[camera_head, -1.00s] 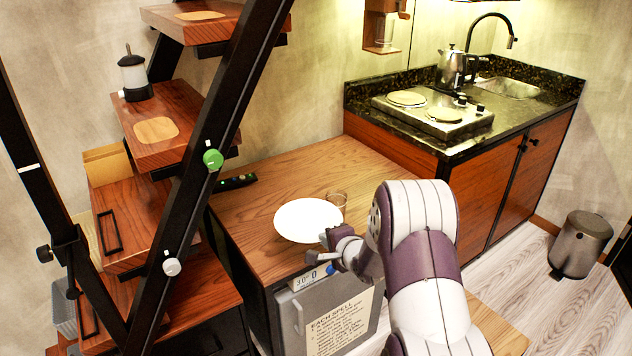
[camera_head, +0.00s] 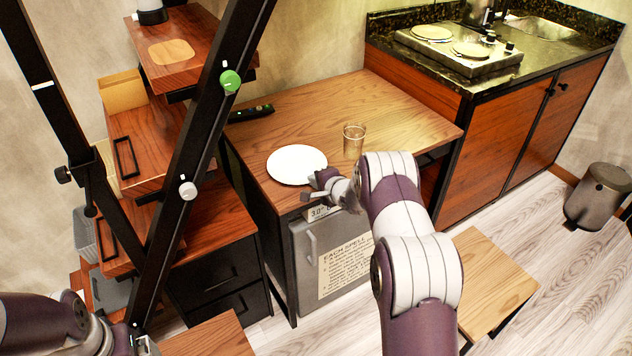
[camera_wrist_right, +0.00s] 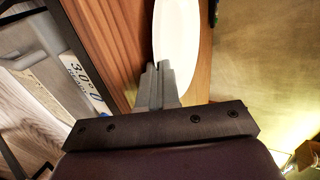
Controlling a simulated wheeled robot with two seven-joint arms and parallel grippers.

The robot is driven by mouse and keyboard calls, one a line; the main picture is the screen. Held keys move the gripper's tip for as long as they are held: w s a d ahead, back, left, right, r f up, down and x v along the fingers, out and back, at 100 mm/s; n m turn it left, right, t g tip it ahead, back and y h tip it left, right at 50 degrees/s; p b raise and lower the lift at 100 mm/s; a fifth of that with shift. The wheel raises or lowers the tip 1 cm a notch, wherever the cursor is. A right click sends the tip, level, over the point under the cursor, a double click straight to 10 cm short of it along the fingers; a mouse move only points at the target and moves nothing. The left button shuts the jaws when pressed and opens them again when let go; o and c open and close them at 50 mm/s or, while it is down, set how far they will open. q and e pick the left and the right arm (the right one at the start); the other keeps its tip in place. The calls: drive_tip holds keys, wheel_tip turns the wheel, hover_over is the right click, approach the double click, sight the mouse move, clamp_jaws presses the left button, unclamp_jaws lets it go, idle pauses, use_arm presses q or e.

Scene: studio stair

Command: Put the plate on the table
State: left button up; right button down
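The white plate (camera_head: 297,164) is level at the front left of the wooden table (camera_head: 390,108), on or just above its top; I cannot tell if it touches. My right gripper (camera_head: 320,186) is at its near right rim. In the right wrist view the fingers (camera_wrist_right: 161,82) are close together at the end of the plate (camera_wrist_right: 185,38), shut on its rim; the exact contact is hard to see. Part of my left arm shows at the lower left of the head view, but its gripper does not.
A clear glass (camera_head: 354,141) stands on the table right of the plate. A dark remote-like object (camera_head: 251,113) lies at the table's left edge. A black stair rail (camera_head: 207,115) rises at the left. The table's back and right are free.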

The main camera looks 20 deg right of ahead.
drive_tip(key=c, duration=1.6)
unclamp_jaws()
drive_tip(key=shift+c, duration=0.2)
drive_tip(key=shift+s+r, duration=0.1)
drive_tip(key=shift+r, duration=0.1)
drive_tip(key=p+v, duration=0.1)
drive_tip(key=v, duration=1.1)
drive_tip(key=s+a+r+n+g, duration=0.2)
drive_tip(key=s+a+n+g, duration=0.1)
drive_tip(key=s, duration=0.6)
drive_tip(key=s+a+r+n+g+h, duration=0.1)
drive_tip(key=s+a+r+n+g, duration=0.1)
drive_tip(key=s+a+n+g, duration=0.2)
drive_tip(key=s+a+r+n+g, duration=0.1)
drive_tip(key=s+a+n+g, duration=0.3)
drive_tip(key=s, duration=1)
drive_tip(key=a+n, duration=0.3)
drive_tip(key=n, duration=0.2)
drive_tip(key=shift+a+r+n+h, duration=0.15)
drive_tip(key=shift+r+n+h, duration=0.15)
drive_tip(key=shift+r+h, duration=0.1)
drive_tip(key=shift+s, duration=0.1)
